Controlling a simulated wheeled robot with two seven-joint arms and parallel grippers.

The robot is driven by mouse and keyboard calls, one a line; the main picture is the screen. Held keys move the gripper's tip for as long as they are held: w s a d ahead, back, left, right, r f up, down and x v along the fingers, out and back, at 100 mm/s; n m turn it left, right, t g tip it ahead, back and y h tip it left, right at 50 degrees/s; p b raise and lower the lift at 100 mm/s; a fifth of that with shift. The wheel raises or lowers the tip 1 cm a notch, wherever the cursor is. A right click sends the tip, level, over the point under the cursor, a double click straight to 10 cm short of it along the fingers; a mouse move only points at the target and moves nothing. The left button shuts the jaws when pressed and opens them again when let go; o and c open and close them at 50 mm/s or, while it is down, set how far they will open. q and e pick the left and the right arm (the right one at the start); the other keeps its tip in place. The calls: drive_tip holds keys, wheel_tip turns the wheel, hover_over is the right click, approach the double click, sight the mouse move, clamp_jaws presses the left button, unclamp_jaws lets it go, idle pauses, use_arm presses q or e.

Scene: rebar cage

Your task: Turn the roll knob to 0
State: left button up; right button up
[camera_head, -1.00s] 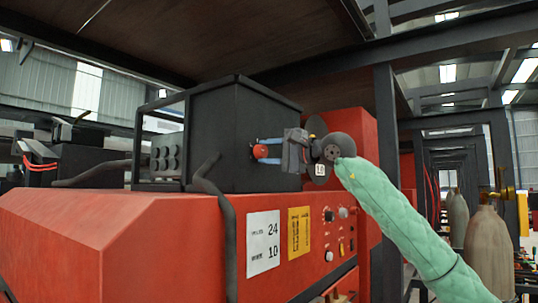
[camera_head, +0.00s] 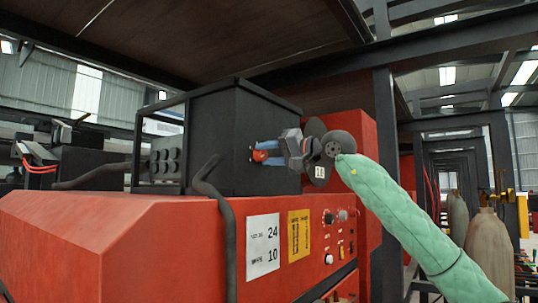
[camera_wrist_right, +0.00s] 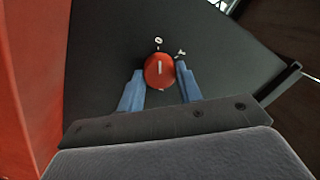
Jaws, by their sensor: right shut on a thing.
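The roll knob is a round red knob (camera_wrist_right: 159,72) with a white pointer line on its face. It sits on the dark side of a box; in the head view it shows as a small red spot (camera_head: 260,156). In the wrist view the pointer line points up, roughly at a white 0 mark (camera_wrist_right: 158,40). A second small mark (camera_wrist_right: 181,53) lies to its upper right. My right gripper (camera_wrist_right: 160,74) has its blue fingers on either side of the knob, shut on it. In the head view the right gripper (camera_head: 256,152) reaches it from the right. My left gripper is not in view.
The dark box (camera_head: 235,125) stands on a red machine (camera_head: 120,235). A black cable (camera_head: 222,190) hangs down its front. White and yellow labels (camera_head: 299,235) and small panel controls (camera_head: 328,258) are below my gripper. A dark post (camera_head: 384,120) stands at the right.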

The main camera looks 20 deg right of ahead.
idle(0.3)
drive_tip(key=o, duration=1)
drive_tip(key=shift+w, duration=0.1)
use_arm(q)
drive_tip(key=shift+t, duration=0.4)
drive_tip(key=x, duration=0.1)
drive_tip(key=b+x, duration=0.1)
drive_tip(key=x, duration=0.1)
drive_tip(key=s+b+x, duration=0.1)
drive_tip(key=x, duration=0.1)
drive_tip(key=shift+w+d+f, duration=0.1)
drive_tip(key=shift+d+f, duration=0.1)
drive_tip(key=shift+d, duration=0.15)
use_arm(e)
drive_tip(key=v, duration=0.7)
drive_tip(key=shift+s+d, duration=0.2)
drive_tip(key=shift+s, duration=0.1)
drive_tip(key=shift+f, duration=0.1)
